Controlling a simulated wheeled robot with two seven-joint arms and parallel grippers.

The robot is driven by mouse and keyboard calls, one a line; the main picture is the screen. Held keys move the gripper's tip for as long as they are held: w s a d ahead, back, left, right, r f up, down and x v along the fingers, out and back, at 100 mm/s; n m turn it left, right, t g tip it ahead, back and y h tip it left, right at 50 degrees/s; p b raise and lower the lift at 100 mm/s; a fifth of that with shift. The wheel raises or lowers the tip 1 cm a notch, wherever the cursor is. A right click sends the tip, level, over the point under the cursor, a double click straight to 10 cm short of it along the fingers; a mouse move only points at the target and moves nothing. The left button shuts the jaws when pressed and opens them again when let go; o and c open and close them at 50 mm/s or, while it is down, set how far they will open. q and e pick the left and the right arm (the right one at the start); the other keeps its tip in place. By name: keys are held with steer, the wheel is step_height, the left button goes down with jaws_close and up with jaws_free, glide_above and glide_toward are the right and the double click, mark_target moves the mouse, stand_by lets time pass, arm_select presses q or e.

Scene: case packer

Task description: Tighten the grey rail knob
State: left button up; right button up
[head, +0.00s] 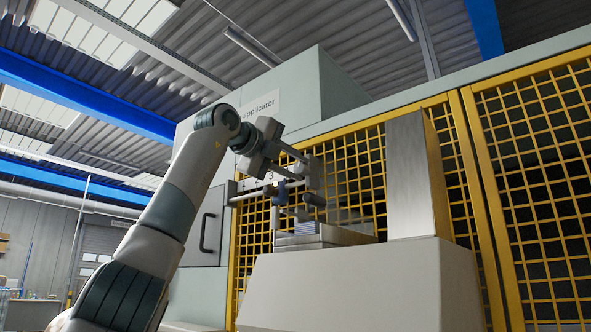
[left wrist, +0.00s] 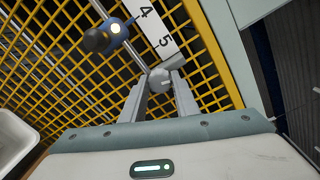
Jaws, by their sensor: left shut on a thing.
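The grey rail knob (left wrist: 160,79) is a small round knob at the end of the number scale in the left wrist view. My left gripper (left wrist: 162,92) has one finger on each side of it and is shut on it. In the head view my left gripper (head: 302,172) reaches in from the left at the rail, in front of the yellow mesh; the grey knob is too small there to make out clearly. My right gripper is in neither view.
A blue clamp (left wrist: 115,29) with a dark knob (left wrist: 95,40) sits on the rail beside the number scale (left wrist: 155,28), which shows 4 and 5. Yellow mesh guarding (head: 535,160) stands behind.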

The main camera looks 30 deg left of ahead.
arm_select(q)
steer(key=shift+n, duration=1.1)
steer(key=shift+n+b, duration=0.3)
steer(key=shift+n, duration=0.1)
steer(key=o, duration=1.1)
steer(key=shift+c, duration=0.2)
steer(key=shift+a, duration=0.1)
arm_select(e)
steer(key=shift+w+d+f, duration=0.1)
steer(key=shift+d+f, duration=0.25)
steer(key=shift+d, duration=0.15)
